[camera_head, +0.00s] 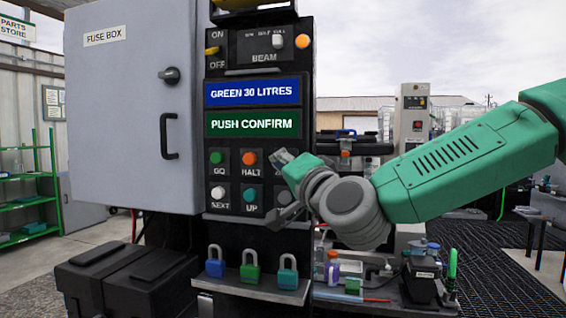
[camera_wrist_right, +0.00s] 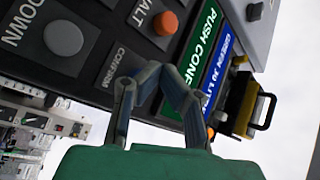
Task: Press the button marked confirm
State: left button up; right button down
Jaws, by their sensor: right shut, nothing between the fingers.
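The control panel (camera_head: 228,170) stands upright, with a green sign (camera_head: 253,124) reading PUSH CONFIRM. My right gripper (camera_head: 281,157) is at the panel's right side, just right of the orange HALT button (camera_head: 249,158). It is shut and empty. In the right wrist view, the closed fingertips (camera_wrist_right: 152,72) lie over the plate with the CONFIRM label (camera_wrist_right: 107,69). The confirm button itself is hidden behind the fingers, and I cannot tell whether they touch it. A grey DOWN button (camera_wrist_right: 63,38) and the orange HALT button (camera_wrist_right: 165,23) are nearby. My left gripper is not in view.
Other buttons are GO (camera_head: 217,158), NEXT (camera_head: 218,193) and UP (camera_head: 250,194). A grey fuse box (camera_head: 130,90) with a handle adjoins on the left. A ledge with a blue padlock (camera_head: 215,262) and two others sits below. A BEAM switch plate (camera_head: 264,45) is above.

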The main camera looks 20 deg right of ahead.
jog(key=shift+d, duration=0.15)
jog(key=shift+w+d, duration=0.25)
jog(key=shift+w, duration=0.3)
dwell(0.6)
jog(key=shift+s, duration=0.1)
jog(key=shift+s+a, duration=0.5)
jog(key=shift+s, duration=0.35)
jog(key=shift+s+a+b, duration=0.3)
jog(key=shift+s+a, duration=0.45)
jog(key=shift+s, duration=0.3)
jog(key=shift+s+a+b, duration=0.3)
jog(key=shift+s+a, duration=0.4)
jog(key=shift+s, duration=0.3)
